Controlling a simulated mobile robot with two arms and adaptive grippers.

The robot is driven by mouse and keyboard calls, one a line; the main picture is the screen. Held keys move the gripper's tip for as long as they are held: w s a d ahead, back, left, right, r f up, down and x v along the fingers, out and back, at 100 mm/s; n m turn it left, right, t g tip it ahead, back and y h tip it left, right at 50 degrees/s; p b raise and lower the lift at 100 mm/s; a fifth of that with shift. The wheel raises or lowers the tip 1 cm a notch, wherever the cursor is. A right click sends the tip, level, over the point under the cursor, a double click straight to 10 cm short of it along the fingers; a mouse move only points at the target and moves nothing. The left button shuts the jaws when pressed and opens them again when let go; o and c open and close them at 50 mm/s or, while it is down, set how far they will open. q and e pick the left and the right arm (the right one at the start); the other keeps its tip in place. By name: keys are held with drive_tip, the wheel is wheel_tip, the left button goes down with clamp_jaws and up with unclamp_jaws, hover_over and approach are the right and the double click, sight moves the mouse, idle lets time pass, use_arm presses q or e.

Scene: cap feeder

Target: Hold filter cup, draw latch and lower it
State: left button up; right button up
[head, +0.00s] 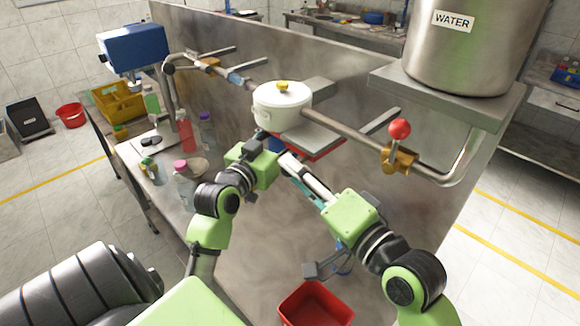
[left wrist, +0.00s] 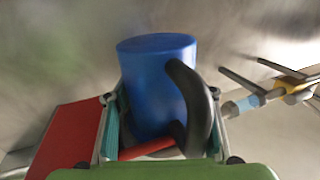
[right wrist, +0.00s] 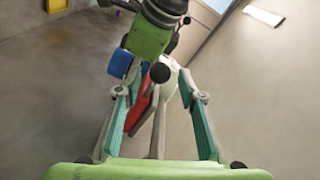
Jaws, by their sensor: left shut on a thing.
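The blue filter cup (left wrist: 150,85) with its black curved handle (left wrist: 192,100) stands between my left gripper's fingers. In the head view the cup (head: 277,145) is mostly hidden below the white pot. My left gripper (head: 267,143) is shut on it. A red bar (left wrist: 150,147) crosses in front of the cup; I cannot tell whether it is the latch. My right gripper (right wrist: 160,105) is open, with its fingers apart. A thin grey bar (right wrist: 157,130) shows between them, with a dark round knob (right wrist: 160,72) beyond; contact is unclear. The cup (right wrist: 121,63) also shows past the left finger.
A white lidded pot (head: 282,105) sits above the cup, beside a pipe with a red-knobbed valve (head: 399,129). A steel water tank (head: 470,55) stands at right. Bottles crowd the left counter. A red bin (head: 316,305) is below my right arm.

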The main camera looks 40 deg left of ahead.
drive_tip(key=shift+x, duration=1.4)
clamp_jaws()
drive_tip(key=d, duration=0.7)
drive_tip(key=shift+s+d+f, duration=0.2)
drive_tip(key=shift+s+d, duration=0.05)
unclamp_jaws()
drive_tip(key=shift+d, duration=0.15)
drive_tip(key=shift+d+r, duration=0.1)
drive_tip(key=shift+d, duration=0.05)
